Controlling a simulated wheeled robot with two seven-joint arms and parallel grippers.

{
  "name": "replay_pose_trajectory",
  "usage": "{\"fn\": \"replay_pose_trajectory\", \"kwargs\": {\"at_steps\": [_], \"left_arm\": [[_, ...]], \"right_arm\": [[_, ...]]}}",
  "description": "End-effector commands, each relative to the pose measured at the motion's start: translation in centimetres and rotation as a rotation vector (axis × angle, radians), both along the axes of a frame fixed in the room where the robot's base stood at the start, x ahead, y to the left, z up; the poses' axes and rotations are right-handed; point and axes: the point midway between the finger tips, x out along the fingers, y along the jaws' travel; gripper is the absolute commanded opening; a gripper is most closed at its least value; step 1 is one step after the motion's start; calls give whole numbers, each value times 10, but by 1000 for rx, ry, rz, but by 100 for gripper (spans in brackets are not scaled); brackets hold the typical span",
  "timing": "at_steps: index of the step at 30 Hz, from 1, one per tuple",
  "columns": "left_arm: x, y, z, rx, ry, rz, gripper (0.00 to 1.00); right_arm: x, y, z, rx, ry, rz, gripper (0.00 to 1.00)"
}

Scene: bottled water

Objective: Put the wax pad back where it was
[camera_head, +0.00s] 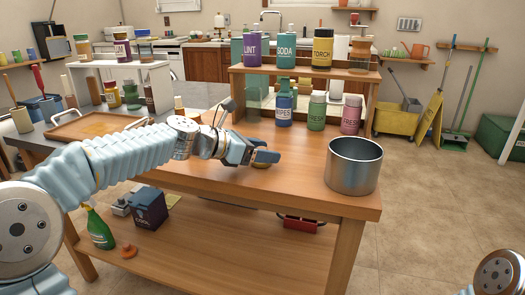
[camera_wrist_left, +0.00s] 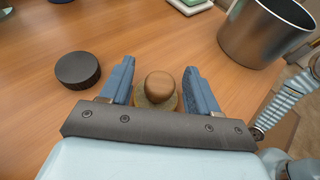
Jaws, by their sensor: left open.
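My left gripper (camera_head: 265,157) is low over the wooden table, left of the metal pot. In the left wrist view its two blue fingers (camera_wrist_left: 159,65) are apart. Between them is a round pad with a wooden knob (camera_wrist_left: 160,85), which looks like the wax pad. I see a gap between the knob and each finger. Its base is partly hidden by the gripper. In the head view the gripper mostly covers it. My right gripper is out of view; only part of my right arm shows at the lower right.
A black round disc (camera_wrist_left: 78,70) lies left of the gripper in the left wrist view. The open metal pot (camera_head: 353,165) stands near the table's right corner. A wooden shelf (camera_head: 300,72) with several labelled bottles stands behind. A wooden tray (camera_head: 98,124) is at the left.

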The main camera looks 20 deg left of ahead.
Motion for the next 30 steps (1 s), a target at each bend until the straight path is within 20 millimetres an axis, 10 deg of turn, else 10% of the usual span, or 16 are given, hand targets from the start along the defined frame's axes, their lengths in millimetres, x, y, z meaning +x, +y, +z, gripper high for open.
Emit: {"fn": "replay_pose_trajectory", "kwargs": {"at_steps": [30], "left_arm": [[-76,82,48,0,0,0,61]], "right_arm": [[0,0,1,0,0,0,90]]}}
